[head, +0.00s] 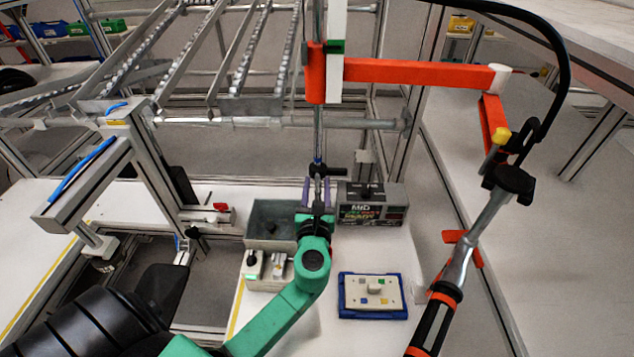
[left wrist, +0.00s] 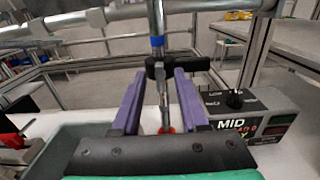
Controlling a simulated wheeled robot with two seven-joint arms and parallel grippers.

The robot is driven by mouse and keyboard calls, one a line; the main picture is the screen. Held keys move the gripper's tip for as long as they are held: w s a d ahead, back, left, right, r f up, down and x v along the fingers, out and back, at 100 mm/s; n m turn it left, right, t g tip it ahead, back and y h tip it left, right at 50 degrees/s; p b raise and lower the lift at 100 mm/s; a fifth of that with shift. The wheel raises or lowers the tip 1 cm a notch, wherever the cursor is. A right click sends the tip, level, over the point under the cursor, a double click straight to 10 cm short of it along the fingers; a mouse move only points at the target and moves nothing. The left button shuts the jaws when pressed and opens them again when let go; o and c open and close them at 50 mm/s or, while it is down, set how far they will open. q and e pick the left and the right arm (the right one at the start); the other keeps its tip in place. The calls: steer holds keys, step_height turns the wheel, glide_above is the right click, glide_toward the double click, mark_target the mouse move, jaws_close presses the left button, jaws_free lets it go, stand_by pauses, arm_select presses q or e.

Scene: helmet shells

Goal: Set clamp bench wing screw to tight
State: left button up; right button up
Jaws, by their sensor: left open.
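My left gripper (head: 317,190) is open, its two purple fingers pointing away from me. In the left wrist view the gripper (left wrist: 160,80) has one finger on each side of a thin upright metal rod. A black crossbar (left wrist: 178,66) sits on that rod near the fingertips, and it shows in the head view (head: 332,171) just beyond the gripper. It may be the wing screw; I cannot tell for certain, nor whether the fingers touch it. A small red tip (left wrist: 167,130) shows low between the fingers. My right gripper is not in view.
A grey box with a knob and a MID display (head: 372,205) stands just right of the gripper. A grey bin (head: 270,215) is close on the left. A blue-edged panel (head: 373,296) lies in front. A tool with an orange-black handle (head: 440,310) hangs at right.

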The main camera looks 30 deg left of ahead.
arm_select(q)
jaws_close()
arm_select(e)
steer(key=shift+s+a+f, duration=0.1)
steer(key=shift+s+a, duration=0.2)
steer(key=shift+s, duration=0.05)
